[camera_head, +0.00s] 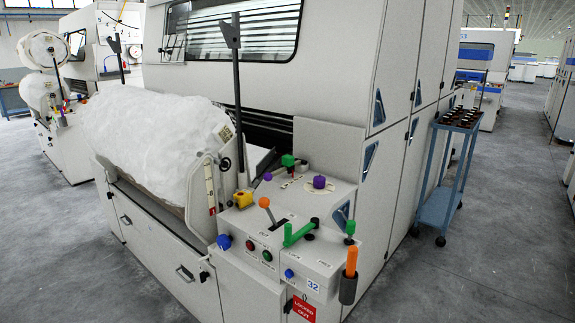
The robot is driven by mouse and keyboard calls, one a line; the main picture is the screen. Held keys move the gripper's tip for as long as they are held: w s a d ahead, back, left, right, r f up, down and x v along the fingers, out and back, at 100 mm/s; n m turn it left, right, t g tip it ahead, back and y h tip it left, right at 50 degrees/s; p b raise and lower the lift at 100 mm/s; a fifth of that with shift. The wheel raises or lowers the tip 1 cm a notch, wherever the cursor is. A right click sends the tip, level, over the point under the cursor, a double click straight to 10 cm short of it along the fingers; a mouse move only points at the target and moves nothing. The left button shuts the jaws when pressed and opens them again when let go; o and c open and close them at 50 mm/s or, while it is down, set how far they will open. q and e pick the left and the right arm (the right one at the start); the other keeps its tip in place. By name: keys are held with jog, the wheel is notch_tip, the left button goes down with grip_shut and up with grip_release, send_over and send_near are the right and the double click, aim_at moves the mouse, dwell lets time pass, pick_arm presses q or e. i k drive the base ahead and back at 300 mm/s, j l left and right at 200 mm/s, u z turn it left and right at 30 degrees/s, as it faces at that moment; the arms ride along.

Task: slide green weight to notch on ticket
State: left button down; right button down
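Several green parts show on the machine's control end, and I cannot tell which is the weight. A green block (288,160) sits at the back of the console top. A green lever (299,234) lies near the console's front edge. A green knob (350,227) stands at the right corner. No notches can be made out. No ticket is clearly readable; a small printed label (227,132) is by the white roll, and a red "LOCKED OUT" tag (303,308) hangs low in front. Neither of my grippers is in view.
The console (262,222) also carries an orange-knobbed lever (264,203), a purple knob (319,182) and a yellow switch box (243,199). An orange rod (351,262) stands in a dark holder. A blue trolley (437,207) stands at right. The floor (460,285) at right front is clear.

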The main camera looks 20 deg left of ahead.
aim_at(289, 161)
jog(key=u, duration=1.05)
jog(key=i+j+u, duration=0.2)
jog(key=i, duration=0.45)
jog(key=i+j+u, duration=0.2)
jog(key=i, duration=0.5)
jog(key=k+l, duration=0.1)
jog(key=l, duration=0.9)
jog(key=k+l+z, duration=0.15)
jog(key=l, duration=0.8)
jog(key=i, duration=0.1)
